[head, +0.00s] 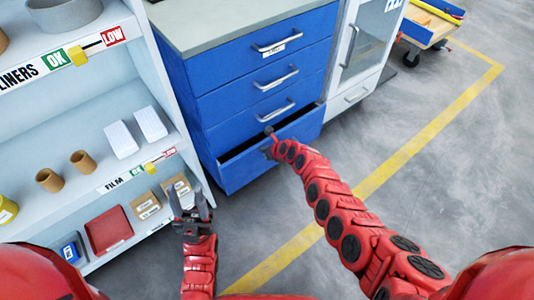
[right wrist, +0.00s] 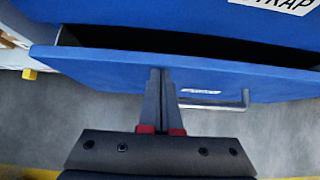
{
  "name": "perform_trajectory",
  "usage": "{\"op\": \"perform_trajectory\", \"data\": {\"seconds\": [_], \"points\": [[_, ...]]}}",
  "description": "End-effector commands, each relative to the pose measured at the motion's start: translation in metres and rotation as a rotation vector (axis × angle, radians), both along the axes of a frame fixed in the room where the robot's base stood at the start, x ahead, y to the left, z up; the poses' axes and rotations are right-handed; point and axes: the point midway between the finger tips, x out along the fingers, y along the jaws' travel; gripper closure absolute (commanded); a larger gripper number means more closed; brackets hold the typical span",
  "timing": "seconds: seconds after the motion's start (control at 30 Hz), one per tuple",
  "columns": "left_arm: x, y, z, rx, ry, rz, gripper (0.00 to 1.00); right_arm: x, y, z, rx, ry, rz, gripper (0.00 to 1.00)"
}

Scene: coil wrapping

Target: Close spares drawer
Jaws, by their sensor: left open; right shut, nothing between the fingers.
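The blue drawer cabinet (head: 225,70) stands at the centre of the head view. Its lowest drawer (head: 270,160) is partly pulled out, with a dark gap above its front. In the right wrist view the same drawer front (right wrist: 100,70) spans the picture, its handle (right wrist: 215,105) to the right of the fingers. My right gripper (right wrist: 160,75) is shut and empty, its fingertips at the drawer front's top edge; contact is hard to tell. In the head view the right gripper (head: 269,135) is at that drawer. My left gripper (head: 190,200) is open and empty, left of the drawer, before the shelf.
A white shelf unit (head: 90,95) on the left holds rolls, cartons and a red bin (head: 108,228). A white glass-door cabinet (head: 362,50) stands right of the drawers. A cart (head: 430,30) is at the back right. The grey floor (head: 450,170) on the right is clear.

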Motion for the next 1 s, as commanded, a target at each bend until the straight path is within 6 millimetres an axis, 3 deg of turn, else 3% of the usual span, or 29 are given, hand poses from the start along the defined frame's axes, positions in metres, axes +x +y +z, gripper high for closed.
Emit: {"op": "perform_trajectory", "data": {"seconds": [0.6, 1.0], "points": [[0.0, 0.0, 0.0, 0.0, 0.0, 0.0, 0.5, 0.003, 0.002, 0.002, 0.0, -0.002, 0.0, 1.0], [0.0, 0.0, 0.044, 0.0, 0.0, 0.0, 0.5, -0.026, -0.018, 0.015, 0.003, -0.004, 0.003, 1.0]]}}
